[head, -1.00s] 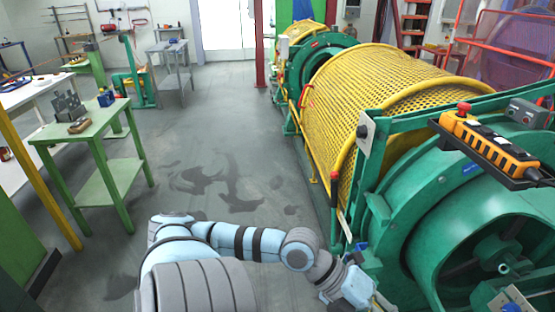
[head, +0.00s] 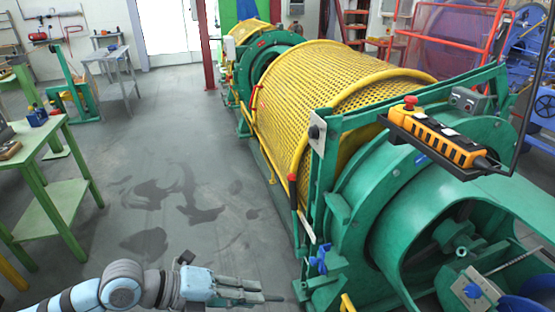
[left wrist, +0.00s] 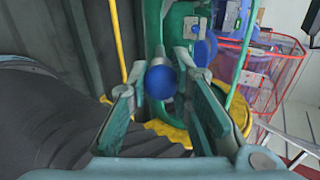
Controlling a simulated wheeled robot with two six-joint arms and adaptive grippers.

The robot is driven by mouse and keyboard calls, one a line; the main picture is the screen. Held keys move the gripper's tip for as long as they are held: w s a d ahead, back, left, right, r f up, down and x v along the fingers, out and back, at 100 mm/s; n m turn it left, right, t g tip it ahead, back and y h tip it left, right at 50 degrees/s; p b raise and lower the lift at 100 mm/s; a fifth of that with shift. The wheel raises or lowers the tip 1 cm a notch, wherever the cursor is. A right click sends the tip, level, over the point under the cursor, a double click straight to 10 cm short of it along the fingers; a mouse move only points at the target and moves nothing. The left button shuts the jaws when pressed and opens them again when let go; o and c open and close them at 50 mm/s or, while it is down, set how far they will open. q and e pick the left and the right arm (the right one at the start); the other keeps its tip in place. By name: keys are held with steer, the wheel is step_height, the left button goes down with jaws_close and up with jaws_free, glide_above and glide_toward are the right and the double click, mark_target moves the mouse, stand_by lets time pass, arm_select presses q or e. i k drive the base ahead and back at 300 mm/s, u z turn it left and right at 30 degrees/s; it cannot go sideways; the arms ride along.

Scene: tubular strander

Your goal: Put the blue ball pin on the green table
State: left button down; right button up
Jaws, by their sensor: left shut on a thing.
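My left gripper (head: 262,293) is low in the head view, left of the green strander frame and over the grey floor. In the left wrist view its two fingers (left wrist: 160,92) stand on either side of the blue ball pin (left wrist: 160,82). I cannot make out the pin clearly in the head view. The green table (head: 48,138) stands at the left edge of the head view, apart from the gripper. My right gripper is not in view.
A blue part (head: 37,117) and a brown block (head: 9,150) are on the green table. The strander with its yellow mesh guard (head: 340,85) fills the right side. An orange control box (head: 440,138) juts out there. Grey floor (head: 170,190) is clear between table and machine.

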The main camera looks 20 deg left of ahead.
mark_target(29, 142)
steer(key=u, duration=1.35)
steer(key=i, duration=1.15)
steer(key=u, duration=1.05)
steer(key=i, duration=3.35)
steer(key=z, duration=0.4)
